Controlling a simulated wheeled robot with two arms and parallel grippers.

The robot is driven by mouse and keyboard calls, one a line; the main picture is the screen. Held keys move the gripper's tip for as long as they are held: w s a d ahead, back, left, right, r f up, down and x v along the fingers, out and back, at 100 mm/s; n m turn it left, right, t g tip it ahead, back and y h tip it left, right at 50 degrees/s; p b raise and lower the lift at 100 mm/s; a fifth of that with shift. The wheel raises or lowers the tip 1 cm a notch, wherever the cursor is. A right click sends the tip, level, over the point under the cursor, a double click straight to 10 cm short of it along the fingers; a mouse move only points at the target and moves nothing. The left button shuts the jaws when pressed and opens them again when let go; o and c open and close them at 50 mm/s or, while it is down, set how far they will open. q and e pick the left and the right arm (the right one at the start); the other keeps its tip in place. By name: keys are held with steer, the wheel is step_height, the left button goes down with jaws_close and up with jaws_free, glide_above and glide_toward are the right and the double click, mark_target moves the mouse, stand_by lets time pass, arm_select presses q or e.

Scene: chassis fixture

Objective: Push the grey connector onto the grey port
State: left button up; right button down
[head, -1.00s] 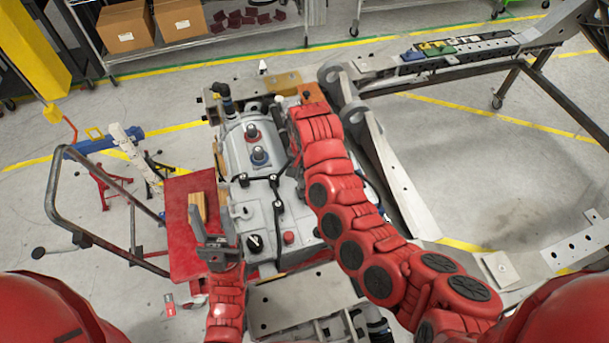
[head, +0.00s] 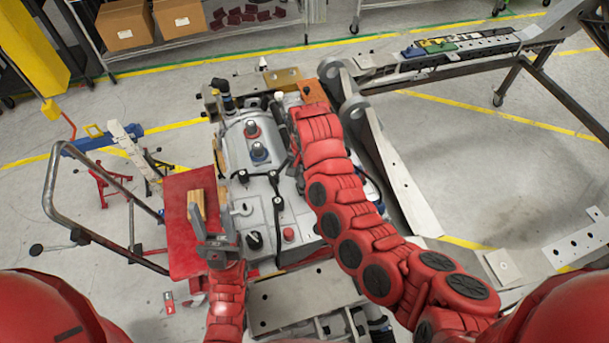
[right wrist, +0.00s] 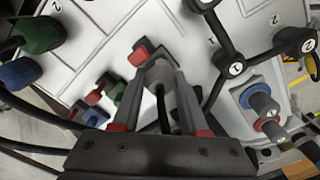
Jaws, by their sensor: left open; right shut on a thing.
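In the right wrist view my right gripper (right wrist: 163,74) is shut on the grey connector (right wrist: 158,82), a small grey piece with a black cable running down between the fingers. Its front end is close to the white casing and a red fitting (right wrist: 143,50). I cannot make out the grey port or whether the connector touches it. In the head view the right gripper and connector are hidden by my right arm above the casing (head: 262,190). My left gripper (head: 213,226) is open and empty, over the edge of the red tray (head: 180,235).
In the right wrist view, green (right wrist: 40,34) and blue (right wrist: 20,73) plugs sit at left, black numbered cable joints (right wrist: 232,68) at upper right, and a blue fitting (right wrist: 259,97) at right. Metal frame rails (head: 400,185) stand right of the casing.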

steer(key=shift+f, duration=0.35)
steer(key=shift+c, duration=1.8)
jaws_free()
steer(key=shift+r+p, duration=1.2)
steer(key=shift+r, duration=1.9)
steer(key=shift+f, duration=0.1)
